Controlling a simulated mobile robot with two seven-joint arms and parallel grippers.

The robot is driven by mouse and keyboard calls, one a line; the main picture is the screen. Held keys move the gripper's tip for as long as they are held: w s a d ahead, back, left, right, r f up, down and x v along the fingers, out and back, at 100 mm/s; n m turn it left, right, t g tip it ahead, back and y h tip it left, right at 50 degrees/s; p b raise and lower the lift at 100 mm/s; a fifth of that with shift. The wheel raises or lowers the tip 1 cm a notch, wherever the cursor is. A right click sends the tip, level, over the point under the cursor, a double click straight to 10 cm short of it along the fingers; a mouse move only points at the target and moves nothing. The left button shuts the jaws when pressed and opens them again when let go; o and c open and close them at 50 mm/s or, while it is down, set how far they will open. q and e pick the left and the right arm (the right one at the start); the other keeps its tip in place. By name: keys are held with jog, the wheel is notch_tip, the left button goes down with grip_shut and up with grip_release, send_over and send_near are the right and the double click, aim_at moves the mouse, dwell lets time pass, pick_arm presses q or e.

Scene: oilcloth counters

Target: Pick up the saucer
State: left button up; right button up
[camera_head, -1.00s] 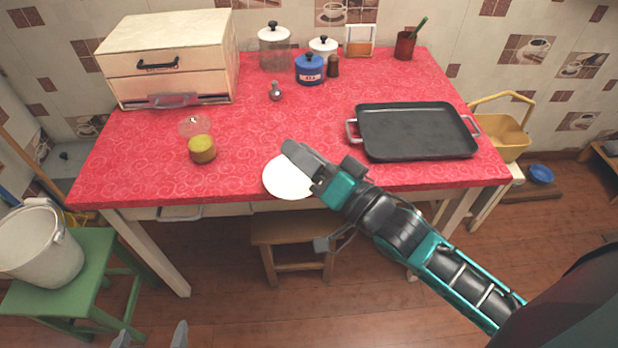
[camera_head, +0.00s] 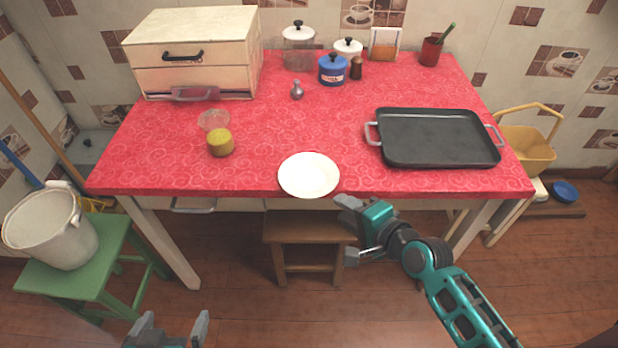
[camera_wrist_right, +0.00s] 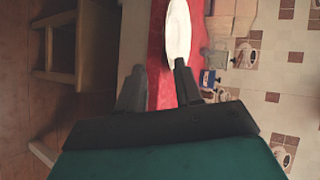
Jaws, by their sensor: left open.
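The white saucer (camera_head: 309,174) lies flat at the front edge of the red counter, its near rim at or slightly past that edge. My right gripper (camera_head: 348,230) is open and empty, in front of the counter edge, below and right of the saucer. In the right wrist view the saucer (camera_wrist_right: 179,32) shows as a narrow white oval, and one finger of the right gripper (camera_wrist_right: 157,80) overlaps its lower end in the picture. Contact cannot be told. My left gripper (camera_head: 172,326) is open and empty at the bottom, low over the floor, far from the saucer.
A black tray (camera_head: 437,138) with handles lies right of the saucer. A yellow-green jar (camera_head: 220,143) and a clear glass item (camera_head: 213,120) stand left. Canisters (camera_head: 332,70) and a drawer box (camera_head: 190,55) are at the back. A wooden stool (camera_head: 311,229) is below. The counter around the saucer is clear.

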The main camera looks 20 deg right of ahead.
jog(key=shift+w+r+b+x, duration=0.15)
jog(key=shift+b+x, duration=0.1)
jog(key=shift+x, duration=1.3)
jog(key=shift+w+r+b+x, duration=0.1)
jog(key=shift+r+b+x, duration=0.1)
jog(key=shift+x, duration=1.3)
jog(key=shift+d, duration=0.15)
grip_shut()
